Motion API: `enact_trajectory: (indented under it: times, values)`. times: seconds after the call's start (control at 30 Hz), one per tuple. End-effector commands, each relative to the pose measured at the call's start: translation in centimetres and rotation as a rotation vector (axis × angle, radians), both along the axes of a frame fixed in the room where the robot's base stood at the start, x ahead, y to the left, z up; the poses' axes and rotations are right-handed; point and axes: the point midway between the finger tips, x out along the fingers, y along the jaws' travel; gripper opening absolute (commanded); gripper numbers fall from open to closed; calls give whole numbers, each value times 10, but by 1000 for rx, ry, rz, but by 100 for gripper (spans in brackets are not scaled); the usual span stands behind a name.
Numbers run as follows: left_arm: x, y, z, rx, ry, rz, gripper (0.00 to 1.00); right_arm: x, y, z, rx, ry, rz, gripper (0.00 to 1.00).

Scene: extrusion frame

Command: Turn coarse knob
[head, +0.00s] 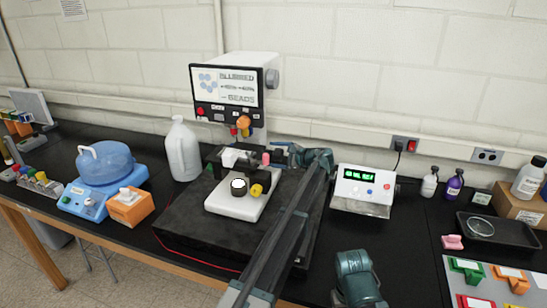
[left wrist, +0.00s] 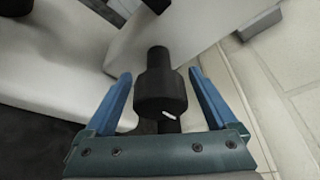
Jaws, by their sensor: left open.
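The microscope-like instrument (head: 235,203) stands on a dark slab, with a white base and a screen on top. In the left wrist view a black stepped knob (left wrist: 160,93) sticks out from its white body, with a small white mark near its lower end. My left gripper (left wrist: 160,76) is open, with one blue finger on each side of the knob and a visible gap on both sides. In the head view my left gripper (head: 281,146) is at the instrument's right side, and the black knob cannot be made out there.
A white display box (head: 363,188) stands close to the right of my arm. A white jug (head: 182,150) and a blue water bath (head: 104,170) are on the left. Bottles, a black tray (head: 499,231) and coloured racks are on the right. A wall runs behind the bench.

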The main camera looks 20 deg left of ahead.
Motion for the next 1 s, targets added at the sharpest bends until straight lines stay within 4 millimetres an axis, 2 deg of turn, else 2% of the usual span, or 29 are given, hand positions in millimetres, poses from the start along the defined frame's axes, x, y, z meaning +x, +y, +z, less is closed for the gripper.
enact_trajectory:
  times: [0.33, 0.8, 1.0]
  values:
    - [1, 3, -1, -1, 0, -1, 91, 0, 0, -1, 0, 0, 0, 55]
    - [1, 2, -1, -1, 0, -1, 7, 0, 0, -1, 0, 0, 0, 55]
    - [1, 2, 0, 0, 21, -1, 7, 0, 0, 1, 0, 0, 0, 55]
